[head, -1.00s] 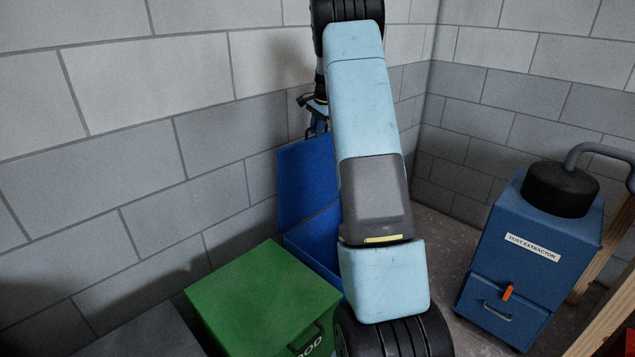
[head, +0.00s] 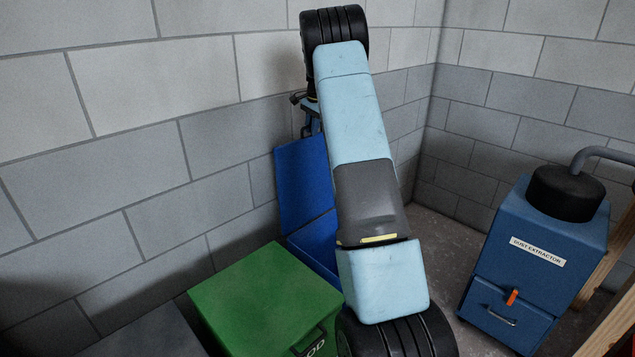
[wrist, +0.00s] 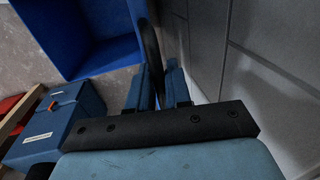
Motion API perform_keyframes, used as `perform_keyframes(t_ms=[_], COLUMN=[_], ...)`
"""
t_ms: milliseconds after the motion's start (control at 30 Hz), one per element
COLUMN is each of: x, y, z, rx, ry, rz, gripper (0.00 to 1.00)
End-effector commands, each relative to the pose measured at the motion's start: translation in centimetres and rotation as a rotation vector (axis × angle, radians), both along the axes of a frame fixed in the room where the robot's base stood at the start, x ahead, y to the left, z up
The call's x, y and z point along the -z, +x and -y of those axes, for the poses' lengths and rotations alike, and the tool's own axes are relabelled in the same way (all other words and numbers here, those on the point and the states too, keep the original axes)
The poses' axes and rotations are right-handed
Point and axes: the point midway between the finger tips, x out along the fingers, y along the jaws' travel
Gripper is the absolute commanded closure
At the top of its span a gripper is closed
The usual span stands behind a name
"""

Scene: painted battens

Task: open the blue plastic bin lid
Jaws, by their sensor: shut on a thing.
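The blue plastic bin (head: 318,243) stands against the block wall behind the green bin, partly hidden by my arm. Its blue lid (head: 303,182) is raised and stands nearly upright near the wall. The open blue inside of the bin (wrist: 95,38) shows in the wrist view. My gripper (head: 312,124) is at the upper edge of the lid, mostly behind my arm. In the wrist view my gripper (wrist: 157,82) is shut on a dark, thin handle (wrist: 151,45), which appears to belong to the lid.
A green bin (head: 262,292) stands in front of the blue bin, with a grey box top (head: 150,332) to its left. A blue dust extractor (head: 535,260) with a hose stands at the right. The block wall (wrist: 245,80) is close beside my gripper. Floor shows between bin and extractor.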

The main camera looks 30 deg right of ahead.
Motion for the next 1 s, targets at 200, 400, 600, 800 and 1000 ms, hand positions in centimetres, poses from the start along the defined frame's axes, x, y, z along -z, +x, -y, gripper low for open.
perform_keyframes(t_ms=[200, 400, 600, 800, 1000], x=[1.0, 1.2, 1.5, 1.6, 1.7], y=[2.0, 3.9, 5.7, 6.9, 7.0], z=[-0.8, -1.2, -1.8, -2.1, -2.2], rx=[-0.003, -0.002, -0.002, -0.001, 0.000], ry=[-0.009, -0.017, -0.026, -0.033, -0.033], rz=[-0.043, -0.075, -0.109, -0.132, -0.137], gripper=[1.00, 1.00, 1.00, 1.00, 1.00])
